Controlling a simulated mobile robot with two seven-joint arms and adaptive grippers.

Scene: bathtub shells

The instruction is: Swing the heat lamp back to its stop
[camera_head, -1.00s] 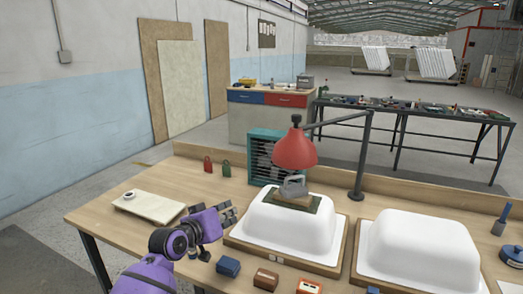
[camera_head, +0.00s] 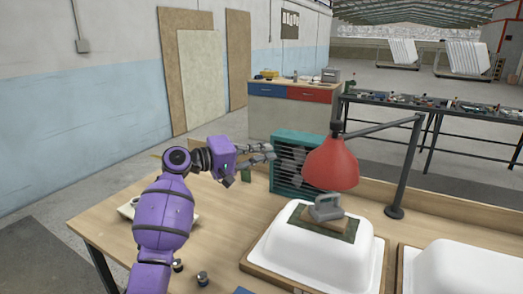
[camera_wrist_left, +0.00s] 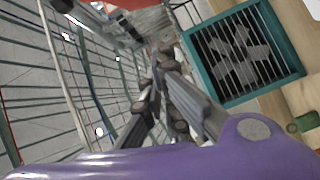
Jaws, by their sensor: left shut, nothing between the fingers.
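The heat lamp has a red shade (camera_head: 330,164) that hangs from a dark jointed arm (camera_head: 378,128) on an upright post (camera_head: 405,165) at the back of the bench. The shade hangs over a white tub shell (camera_head: 312,245), above a grey tool on a dark green patch. My left gripper (camera_head: 272,152) is shut and empty, raised left of the shade and apart from it, in front of the teal fan box. In the left wrist view its fingers (camera_wrist_left: 160,75) are together, and a bit of red (camera_wrist_left: 125,4) shows at the top edge. My right gripper is not in view.
The teal fan box (camera_head: 285,190) stands behind the tub shell, and also shows in the left wrist view (camera_wrist_left: 292,68). A second white shell (camera_head: 455,268) is at the right.

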